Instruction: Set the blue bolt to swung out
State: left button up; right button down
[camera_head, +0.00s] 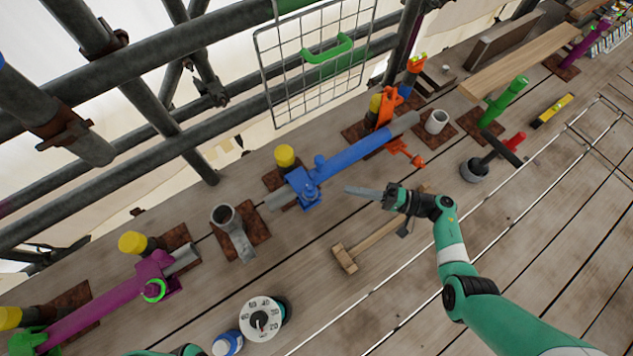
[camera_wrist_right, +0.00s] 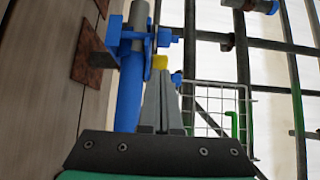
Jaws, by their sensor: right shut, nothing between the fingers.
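The blue coupler (camera_head: 301,187) is clamped around a tube beside a yellow-capped post, with a blue tube (camera_head: 352,156) running up right from it. The blue bolt seems to be the small rounded part (camera_head: 313,198) on the coupler's near side; its exact pose is hard to tell. In the right wrist view the coupler (camera_wrist_right: 130,40) and blue tube (camera_wrist_right: 129,98) lie just left of my fingers. My right gripper (camera_head: 348,190) is shut and empty, pointing left at the coupler, a short gap from it. It also shows in the wrist view (camera_wrist_right: 161,75).
A wooden mallet (camera_head: 345,258) lies below my right gripper. An orange coupler (camera_head: 388,108) stands up right, a magenta one (camera_head: 150,275) down left. A grey bracket (camera_head: 232,230) stands left of the blue coupler.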

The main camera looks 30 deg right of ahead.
aim_at(310, 195)
pick_arm(q)
notch_tip(310, 195, down, 2)
jog(key=shift+f+b, duration=0.1)
jog(key=shift+b, duration=1.05)
pick_arm(e)
jog(key=x, duration=1)
pick_arm(q)
jog(key=shift+f+y, duration=0.15)
jog(key=shift+y, duration=0.15)
pick_arm(e)
jog(key=shift+a, duration=0.1)
jog(key=shift+s+f+b, duration=0.1)
jog(key=shift+b, duration=0.2)
pick_arm(q)
jog(key=shift+s+d+f, duration=0.3)
jog(key=shift+d+f, duration=0.05)
jog(key=shift+d, duration=0.2)
pick_arm(e)
jog(key=shift+s+n+t+y, duration=0.2)
jog(key=shift+n+t+y, duration=0.1)
jog(key=shift+n+y, duration=0.25)
